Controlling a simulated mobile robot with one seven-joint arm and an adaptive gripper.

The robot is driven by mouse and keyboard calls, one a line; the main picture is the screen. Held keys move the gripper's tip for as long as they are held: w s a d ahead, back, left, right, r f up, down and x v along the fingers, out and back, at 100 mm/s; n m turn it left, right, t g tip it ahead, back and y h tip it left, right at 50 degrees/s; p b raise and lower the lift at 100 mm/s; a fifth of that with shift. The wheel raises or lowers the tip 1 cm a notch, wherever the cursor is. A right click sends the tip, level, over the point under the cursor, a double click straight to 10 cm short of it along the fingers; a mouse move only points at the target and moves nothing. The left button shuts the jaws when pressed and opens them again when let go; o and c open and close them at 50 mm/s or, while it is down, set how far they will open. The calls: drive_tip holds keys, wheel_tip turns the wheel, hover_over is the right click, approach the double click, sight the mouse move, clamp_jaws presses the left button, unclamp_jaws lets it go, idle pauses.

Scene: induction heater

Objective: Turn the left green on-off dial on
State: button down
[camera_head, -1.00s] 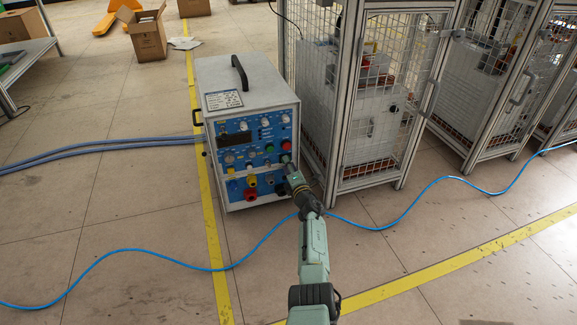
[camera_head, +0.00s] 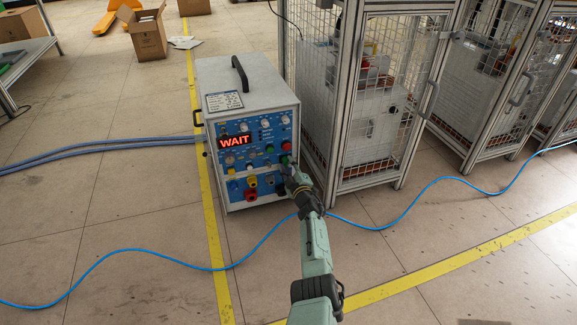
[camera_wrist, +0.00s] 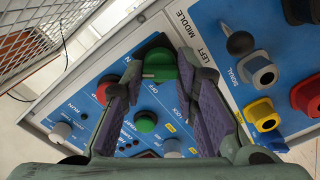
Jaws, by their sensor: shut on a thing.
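The green on-off dial (camera_wrist: 160,66) sits on a black base on the blue control panel (camera_head: 262,145), with an OFF label beside it. In the wrist view it lies between the two fingers of my gripper (camera_wrist: 158,82), which is shut on it. In the head view my gripper (camera_head: 290,170) is at the lower right of the panel front and largely hides that area. The display (camera_head: 235,141) on the panel is lit and reads WAIT in red.
Round green (camera_wrist: 145,121) and red (camera_wrist: 106,88) buttons lie close to the dial. A black lever (camera_wrist: 239,42) and colored sockets (camera_wrist: 265,113) stick out nearby. A mesh cage (camera_head: 372,100) stands to the right. A blue cable (camera_head: 420,205) crosses the floor.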

drive_tip(key=shift+m, duration=0.9)
drive_tip(key=c, duration=1.2)
unclamp_jaws()
drive_tip(key=shift+c, duration=0.2)
